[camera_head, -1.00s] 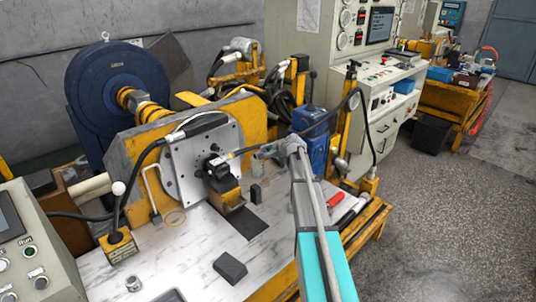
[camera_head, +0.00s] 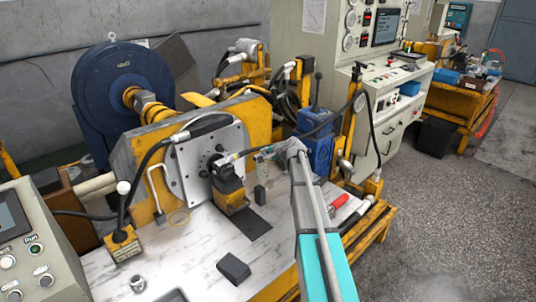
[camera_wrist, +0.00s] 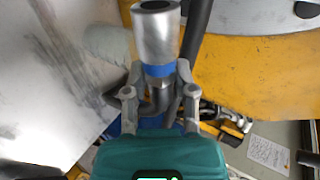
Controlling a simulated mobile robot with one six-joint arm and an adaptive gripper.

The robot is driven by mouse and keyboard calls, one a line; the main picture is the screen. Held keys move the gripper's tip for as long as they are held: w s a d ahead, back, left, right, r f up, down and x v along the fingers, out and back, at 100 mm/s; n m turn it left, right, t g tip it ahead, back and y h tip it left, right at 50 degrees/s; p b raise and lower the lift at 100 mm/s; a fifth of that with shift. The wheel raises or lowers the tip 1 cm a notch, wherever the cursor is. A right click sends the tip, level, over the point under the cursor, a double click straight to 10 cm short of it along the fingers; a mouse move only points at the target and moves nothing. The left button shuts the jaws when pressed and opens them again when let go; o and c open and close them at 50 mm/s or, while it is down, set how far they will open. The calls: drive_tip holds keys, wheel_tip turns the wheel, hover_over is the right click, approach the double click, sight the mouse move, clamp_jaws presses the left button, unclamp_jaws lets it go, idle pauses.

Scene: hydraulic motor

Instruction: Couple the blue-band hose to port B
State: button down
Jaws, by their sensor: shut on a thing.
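My gripper (camera_head: 264,151) is just right of the motor (camera_head: 222,176), a small black unit on a yellow bracket in front of a grey plate. In the wrist view, my gripper (camera_wrist: 158,92) is shut on the blue-band hose (camera_wrist: 159,71), around or just behind its blue band. Its bare silver coupling end (camera_wrist: 156,36) sticks out ahead of the fingers, with an open dark mouth. A gap shows between my gripper and the motor in the head view. Port B cannot be made out in either view.
A blue unit (camera_head: 318,150) stands behind my gripper. Red-handled tools (camera_head: 339,202) lie right.

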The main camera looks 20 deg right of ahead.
drive_tip(key=s+a, duration=0.3)
drive_tip(key=a, duration=0.5)
idle(0.9)
drive_tip(key=shift+s+a, duration=0.2)
drive_tip(key=shift+a, duration=0.3)
drive_tip(key=shift+s+a, duration=0.15)
drive_tip(key=shift+a, duration=0.35)
idle(1.6)
drive_tip(key=shift+c, duration=1.8)
unclamp_jaws()
drive_tip(key=shift+r, duration=0.1)
drive_tip(key=p+v, duration=0.3)
drive_tip(key=v, duration=0.4)
drive_tip(key=shift+p, duration=0.35)
drive_tip(key=shift+w, duration=0.1)
drive_tip(key=b+x, duration=0.4)
drive_tip(key=x, duration=0.4)
drive_tip(key=w+d, duration=0.1)
drive_tip(key=d, duration=0.3)
drive_tip(key=w+d, duration=0.1)
drive_tip(key=d, duration=0.3)
drive_tip(key=w+d, duration=0.1)
drive_tip(key=d, duration=0.3)
drive_tip(key=shift+w+d+r, duration=0.2)
drive_tip(key=shift+w+d, duration=0.05)
